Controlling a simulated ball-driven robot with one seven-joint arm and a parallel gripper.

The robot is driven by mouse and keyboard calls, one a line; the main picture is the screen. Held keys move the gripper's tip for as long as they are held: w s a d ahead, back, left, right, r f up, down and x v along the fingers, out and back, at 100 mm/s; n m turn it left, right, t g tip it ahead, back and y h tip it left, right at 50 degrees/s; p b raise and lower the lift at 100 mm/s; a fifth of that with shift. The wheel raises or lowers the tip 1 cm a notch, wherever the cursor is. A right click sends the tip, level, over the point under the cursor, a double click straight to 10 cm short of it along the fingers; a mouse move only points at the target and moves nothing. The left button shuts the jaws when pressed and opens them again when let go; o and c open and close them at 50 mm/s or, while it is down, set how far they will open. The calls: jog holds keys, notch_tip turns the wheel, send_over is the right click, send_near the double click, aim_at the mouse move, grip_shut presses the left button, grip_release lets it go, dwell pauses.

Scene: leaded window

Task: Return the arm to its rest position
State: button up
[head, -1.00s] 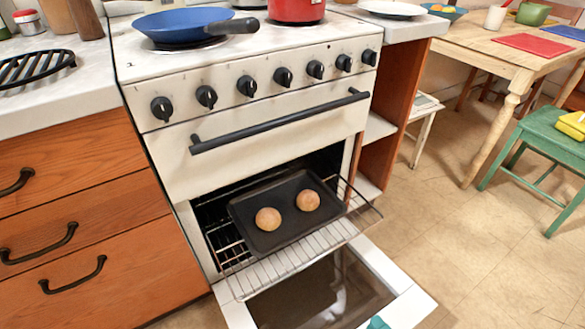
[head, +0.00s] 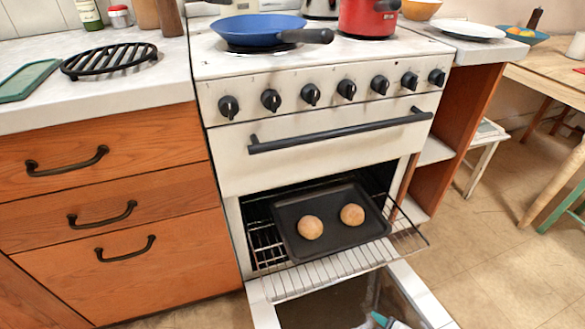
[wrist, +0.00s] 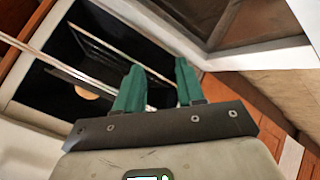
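My gripper (wrist: 158,68) shows in the wrist view with two green fingers standing apart and nothing between them. In the head view only a bit of green fingertip (head: 379,319) shows at the bottom edge, over the open oven door; the rest of my arm is out of frame. The oven door (head: 424,300) is folded down. A black baking tray (head: 335,232) with two round buns, a left bun (head: 310,227) and a right bun (head: 352,215), rests on the pulled-out wire rack (head: 310,275). My gripper appears clear of the tray and rack.
A blue pan (head: 258,30) and a red pot (head: 368,18) stand on the stove top. A black trivet (head: 108,60) lies on the left counter above wooden drawers (head: 120,215). A wooden table (head: 550,80) stands at right. Floor right of the stove is open.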

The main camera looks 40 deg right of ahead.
jog(key=s+a+r+m+g+y+p, duration=0.1)
jog(key=s+a+r+m+g+y, duration=0.2)
jog(key=s+a+r+m+g, duration=0.45)
notch_tip(320, 180, up, 30)
jog(key=w+n+p, duration=0.1)
jog(key=w+p, duration=0.1)
jog(key=p, duration=2.7)
jog(key=shift+w+d, duration=0.3)
